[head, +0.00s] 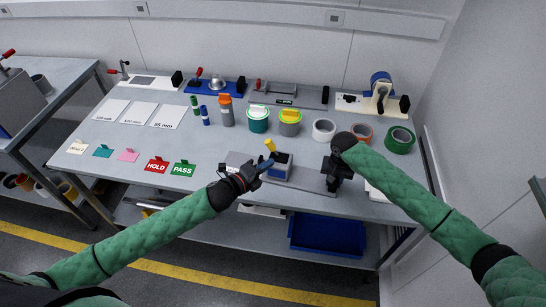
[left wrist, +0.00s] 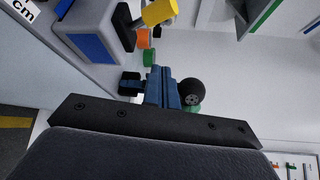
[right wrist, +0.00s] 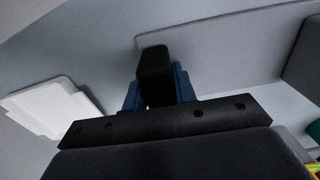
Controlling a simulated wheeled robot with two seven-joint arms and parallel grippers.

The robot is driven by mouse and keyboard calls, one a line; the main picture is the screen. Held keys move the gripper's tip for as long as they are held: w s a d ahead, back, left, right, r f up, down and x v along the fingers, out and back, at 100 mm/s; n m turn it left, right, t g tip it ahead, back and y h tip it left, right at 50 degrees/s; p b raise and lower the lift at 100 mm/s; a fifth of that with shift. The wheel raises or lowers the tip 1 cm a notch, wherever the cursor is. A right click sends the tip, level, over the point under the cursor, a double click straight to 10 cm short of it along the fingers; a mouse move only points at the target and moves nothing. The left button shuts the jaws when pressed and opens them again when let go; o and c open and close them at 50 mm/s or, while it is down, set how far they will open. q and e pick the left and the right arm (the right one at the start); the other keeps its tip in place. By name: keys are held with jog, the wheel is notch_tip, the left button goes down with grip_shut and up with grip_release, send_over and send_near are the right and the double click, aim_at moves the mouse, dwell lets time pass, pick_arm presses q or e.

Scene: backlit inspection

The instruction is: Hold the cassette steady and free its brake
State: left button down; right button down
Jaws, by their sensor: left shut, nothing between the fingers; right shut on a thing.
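The cassette (head: 281,174) is a small blue and pale grey box with a dark top on the bench. It also shows at the upper left of the left wrist view (left wrist: 88,45). A yellow knob (head: 270,146) stands up at its back and shows in the left wrist view (left wrist: 159,12). My left gripper (head: 266,162) is shut and empty, its blue fingertips close by the cassette's left side; I cannot tell whether they touch. My right gripper (head: 332,185) is to the right of the cassette, shut on a black block (right wrist: 154,75). The block's lower part is hidden.
A grey plate (head: 312,181) lies under and beside the cassette. Behind stand jars, including an orange-capped one (head: 227,111), and tape rolls (head: 324,130). Red HOLD (head: 156,165) and green PASS (head: 182,169) cards lie to the left. A blue bin (head: 325,235) sits below the bench.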

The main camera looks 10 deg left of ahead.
pick_arm(q)
jog(key=shift+s+a+f, duration=0.2)
jog(key=shift+s+a, duration=0.2)
jog(key=shift+s, duration=0.2)
jog(key=shift+s+a+f, duration=0.15)
jog(key=shift+s+a, duration=0.25)
jog(key=shift+s, duration=0.15)
pick_arm(e)
jog(key=shift+f, duration=0.1)
jog(key=c, duration=1)
grip_release()
jog(key=shift+c, duration=0.2)
